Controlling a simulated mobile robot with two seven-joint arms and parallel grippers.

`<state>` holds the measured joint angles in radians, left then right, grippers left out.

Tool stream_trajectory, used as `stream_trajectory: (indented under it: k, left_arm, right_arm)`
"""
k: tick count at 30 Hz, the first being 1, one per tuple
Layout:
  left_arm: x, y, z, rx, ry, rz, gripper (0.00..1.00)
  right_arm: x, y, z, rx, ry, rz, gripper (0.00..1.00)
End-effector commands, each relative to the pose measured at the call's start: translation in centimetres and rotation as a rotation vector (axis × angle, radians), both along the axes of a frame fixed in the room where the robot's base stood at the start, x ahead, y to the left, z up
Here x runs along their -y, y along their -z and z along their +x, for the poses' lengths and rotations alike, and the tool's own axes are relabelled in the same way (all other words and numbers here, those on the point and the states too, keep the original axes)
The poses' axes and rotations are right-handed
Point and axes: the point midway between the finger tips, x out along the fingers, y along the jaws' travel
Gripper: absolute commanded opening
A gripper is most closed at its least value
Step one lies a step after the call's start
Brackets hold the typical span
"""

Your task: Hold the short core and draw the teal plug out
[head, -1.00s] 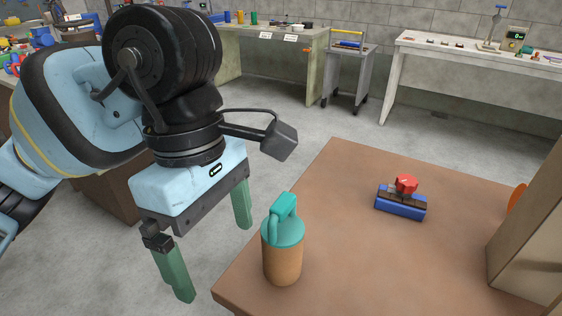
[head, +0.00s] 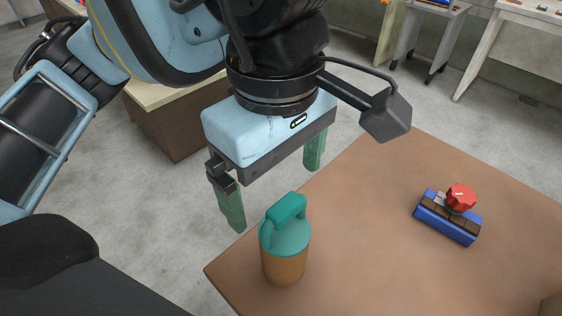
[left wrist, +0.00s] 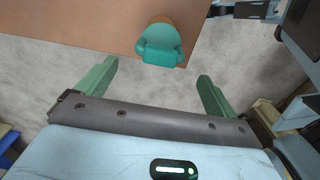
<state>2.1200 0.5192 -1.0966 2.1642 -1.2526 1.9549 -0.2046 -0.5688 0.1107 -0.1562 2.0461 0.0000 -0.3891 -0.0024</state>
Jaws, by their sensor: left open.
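The short core (head: 284,268) is an orange-brown cylinder standing upright near the left corner of the brown table. The teal plug (head: 286,233) sits in its top, with a raised loop-like handle. Both show at the top of the left wrist view, where the plug (left wrist: 160,45) mostly covers the core (left wrist: 158,22). My left gripper (head: 273,185) is open and empty, with green fingers wide apart. It hangs behind and above the plug, off the table's edge, touching nothing. In the left wrist view the plug lies beyond the gap between the fingers (left wrist: 156,88). My right gripper is not in view.
A blue block with a brown top and red knob (head: 449,217) lies on the right of the brown table (head: 365,225). The table between it and the core is clear. Grey floor lies left of the table edge. Benches stand behind.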

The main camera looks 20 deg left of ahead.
Motion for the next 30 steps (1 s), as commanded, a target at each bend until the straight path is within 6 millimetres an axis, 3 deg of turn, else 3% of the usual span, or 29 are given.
stream_trajectory:
  k: [12,26,30]
  left_arm:
    - [0.0,5.6,0.0,-0.003,0.000,0.000,0.94]
    - [0.0,6.7,0.0,-0.001,0.000,-0.001,0.94]
    - [0.0,6.7,0.0,-0.001,0.000,-0.001,0.77]
  right_arm:
    - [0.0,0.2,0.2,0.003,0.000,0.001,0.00]
    - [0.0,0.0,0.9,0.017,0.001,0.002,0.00]
    - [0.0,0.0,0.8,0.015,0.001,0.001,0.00]
